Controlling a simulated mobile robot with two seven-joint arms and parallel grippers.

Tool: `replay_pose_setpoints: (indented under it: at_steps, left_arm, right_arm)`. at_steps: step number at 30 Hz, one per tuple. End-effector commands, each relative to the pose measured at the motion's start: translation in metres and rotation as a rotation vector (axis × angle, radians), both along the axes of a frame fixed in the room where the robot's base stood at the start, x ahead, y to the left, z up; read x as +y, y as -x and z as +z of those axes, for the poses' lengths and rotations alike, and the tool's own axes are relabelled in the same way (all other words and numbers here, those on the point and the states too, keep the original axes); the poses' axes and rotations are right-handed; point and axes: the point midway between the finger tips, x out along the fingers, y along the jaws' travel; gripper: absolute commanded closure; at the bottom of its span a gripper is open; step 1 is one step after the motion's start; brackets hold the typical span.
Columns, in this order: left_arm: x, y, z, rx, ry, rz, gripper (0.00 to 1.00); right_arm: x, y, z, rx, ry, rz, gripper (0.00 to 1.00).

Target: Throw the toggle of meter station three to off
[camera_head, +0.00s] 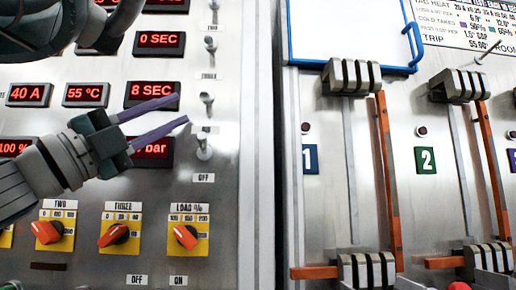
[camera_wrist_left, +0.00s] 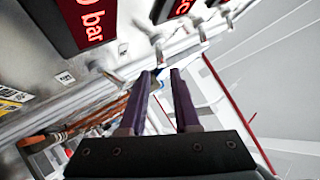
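A column of small metal toggles runs down the right side of the left panel in the head view, including an upper one (camera_head: 210,43), a middle one (camera_head: 207,97) and the lowest one (camera_head: 204,148). Their small labels are too blurred to tell which is station three. An OFF plate (camera_head: 203,178) sits below the lowest. My left gripper (camera_head: 181,108) is open and empty, its two purple fingers apart, pointing right towards the middle and lowest toggles. In the left wrist view the fingertips (camera_wrist_left: 166,72) are just short of a toggle (camera_wrist_left: 157,45); contact cannot be told. My right gripper is not in view.
Red displays (camera_head: 152,93) lie left of the toggles. Orange knobs on yellow plates (camera_head: 185,236) sit below.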

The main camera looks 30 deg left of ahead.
Motion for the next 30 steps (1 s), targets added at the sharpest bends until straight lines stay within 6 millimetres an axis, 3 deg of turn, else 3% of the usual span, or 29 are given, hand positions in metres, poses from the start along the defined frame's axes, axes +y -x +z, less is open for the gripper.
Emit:
replay_pose_setpoints:
  at_steps: [1,8,30]
  left_arm:
    - [0.002,0.005,-0.008,0.002,0.0,0.0,0.7]
    - [0.007,0.017,-0.014,0.0,0.0,0.0,0.7]
    - [0.007,0.017,-0.013,-0.001,0.0,0.0,0.7]
  right_arm:
    - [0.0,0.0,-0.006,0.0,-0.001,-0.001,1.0]
    - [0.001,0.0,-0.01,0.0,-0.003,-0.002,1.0]
    - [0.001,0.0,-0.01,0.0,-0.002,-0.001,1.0]
